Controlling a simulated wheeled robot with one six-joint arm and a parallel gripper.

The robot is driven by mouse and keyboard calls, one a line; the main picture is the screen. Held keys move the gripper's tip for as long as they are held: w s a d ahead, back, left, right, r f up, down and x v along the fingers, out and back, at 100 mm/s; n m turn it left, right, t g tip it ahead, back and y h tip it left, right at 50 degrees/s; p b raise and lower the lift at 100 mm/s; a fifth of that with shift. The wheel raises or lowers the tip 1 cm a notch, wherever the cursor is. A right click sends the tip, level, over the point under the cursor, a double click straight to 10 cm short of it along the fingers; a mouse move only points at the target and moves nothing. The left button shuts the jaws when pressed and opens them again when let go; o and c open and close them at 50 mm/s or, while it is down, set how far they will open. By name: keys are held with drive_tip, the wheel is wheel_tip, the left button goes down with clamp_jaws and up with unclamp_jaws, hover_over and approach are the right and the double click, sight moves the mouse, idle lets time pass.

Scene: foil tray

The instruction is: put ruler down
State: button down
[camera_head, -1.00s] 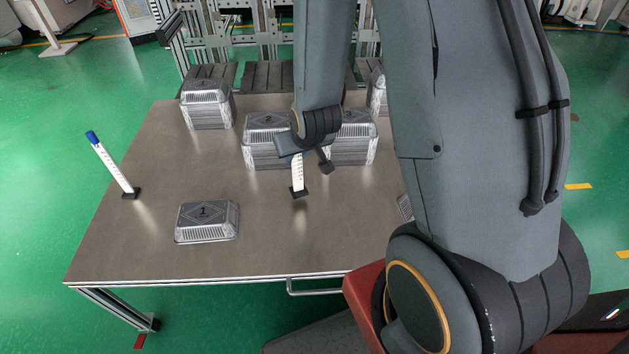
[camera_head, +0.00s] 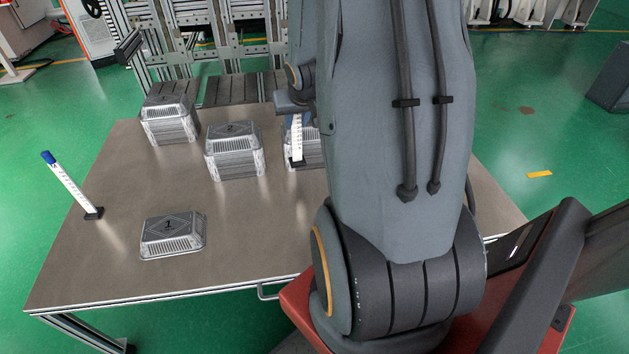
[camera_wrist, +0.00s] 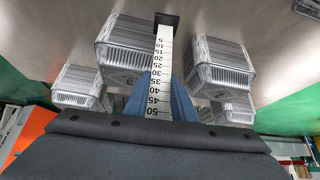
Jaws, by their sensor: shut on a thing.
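My gripper (camera_head: 297,118) is shut on a white ruler (camera_head: 297,142) with black marks and a small black foot. It holds the ruler upright, foot down, in front of a foil tray stack at the back of the table. The arm hides part of the gripper. In the wrist view the blue fingers of my gripper (camera_wrist: 160,98) grip the sides of the ruler (camera_wrist: 160,72), whose numbers are visible. I cannot tell whether the foot touches the table (camera_head: 120,225). A second white ruler (camera_head: 70,183) with a blue top stands tilted on a black foot at the table's left.
Foil tray stacks (camera_head: 170,122) and (camera_head: 235,155) stand along the table's back. A lone foil tray (camera_head: 172,237) marked 1 lies upside down near the front. The table between it and the stacks is clear. My arm hides the table's right part.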

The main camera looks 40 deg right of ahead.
drive_tip(key=m, duration=0.1)
approach(310, 135)
wheel_tip(310, 135, down, 6)
drive_tip(key=b, duration=0.3)
drive_tip(key=shift+s+f+h, duration=0.25)
drive_tip(key=shift+s+h, duration=0.05)
drive_tip(key=shift+a+f, duration=0.1)
drive_tip(key=shift+f, duration=0.05)
drive_tip(key=c, duration=1.5)
unclamp_jaws()
